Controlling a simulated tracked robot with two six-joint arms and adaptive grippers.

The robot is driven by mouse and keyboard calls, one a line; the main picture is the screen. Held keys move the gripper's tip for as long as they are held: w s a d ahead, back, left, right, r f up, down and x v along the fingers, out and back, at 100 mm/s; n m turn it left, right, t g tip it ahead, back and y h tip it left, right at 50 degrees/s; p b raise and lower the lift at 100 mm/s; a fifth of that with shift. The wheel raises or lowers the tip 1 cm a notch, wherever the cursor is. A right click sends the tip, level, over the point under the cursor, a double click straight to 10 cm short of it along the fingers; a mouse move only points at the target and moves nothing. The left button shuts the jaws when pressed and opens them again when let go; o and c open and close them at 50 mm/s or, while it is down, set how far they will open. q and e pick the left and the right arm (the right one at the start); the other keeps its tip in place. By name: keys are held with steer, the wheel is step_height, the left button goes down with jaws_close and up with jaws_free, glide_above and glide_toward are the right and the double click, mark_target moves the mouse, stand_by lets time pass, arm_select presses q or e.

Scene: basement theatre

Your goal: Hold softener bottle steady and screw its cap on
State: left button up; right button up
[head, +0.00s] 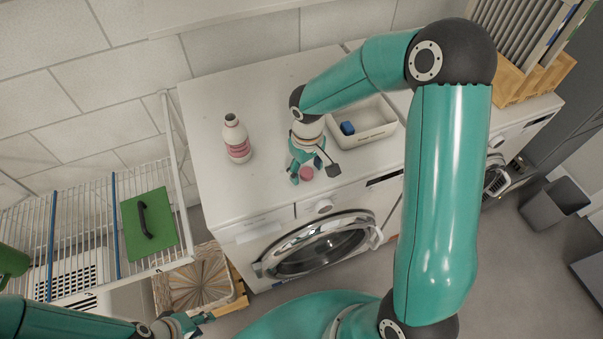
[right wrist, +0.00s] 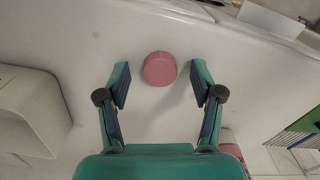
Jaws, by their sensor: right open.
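The softener bottle (head: 237,138), white with a pink label, stands upright and uncapped on the white washing machine top, left of my right gripper. The pink cap (head: 306,173) lies on the same top near its front edge. My right gripper (head: 313,174) is open above the cap. In the right wrist view, the cap (right wrist: 160,69) sits centred just beyond the open fingertips (right wrist: 162,85), apart from both fingers. My left gripper (head: 190,323) is low at the bottom left, far from the bottle; its fingers are too small and cut off to judge.
A white bin (head: 372,133) with a blue item (head: 347,128) stands right of my right gripper. The washing machine top (head: 265,185) is clear around the bottle.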

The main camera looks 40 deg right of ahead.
mark_target(306, 172)
steer(key=c, duration=0.8)
steer(key=shift+r, duration=0.1)
step_height(306, 172, up, 20)
steer(key=shift+f+b, duration=0.1)
steer(key=shift+b, duration=0.35)
